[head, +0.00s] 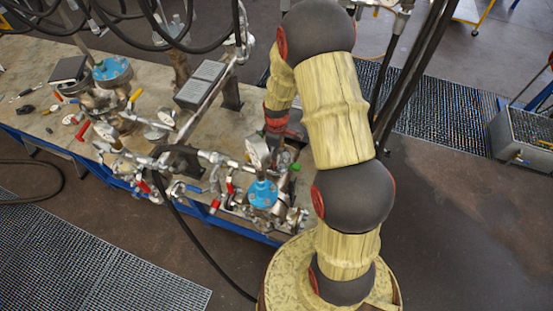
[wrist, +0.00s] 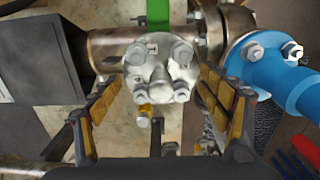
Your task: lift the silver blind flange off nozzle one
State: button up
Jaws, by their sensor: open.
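A silver blind flange (wrist: 160,68) with several bolt heads shows near the centre of the wrist view, facing the camera. It sits on a metal pipe body, and I see no nozzle number. My gripper (wrist: 158,84) is open, with one yellow-and-dark finger on each side of the flange's lower part. A gap shows between each finger and the flange, and nothing is held. I cannot tell how far the fingertips are from it in depth. In the head view my arm hides the gripper, and I cannot make out this flange there.
In the wrist view, a blue flanged fitting (wrist: 285,75) stands close on the right, a dark box (wrist: 40,60) on the left and a green bar (wrist: 158,18) above the flange. In the head view, the workbench (head: 40,65) is crowded with pipes, gauges and loose tools.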

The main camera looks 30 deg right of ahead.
jog(key=c, duration=0.4)
jog(key=shift+s+a, duration=0.1)
jog(key=c, duration=0.7)
jog(key=c, duration=0.4)
jog(key=shift+c, duration=1.2)
jog(key=shift+w+r, duration=0.1)
jog(key=shift+w, duration=0.1)
jog(key=shift+c, duration=0.4)
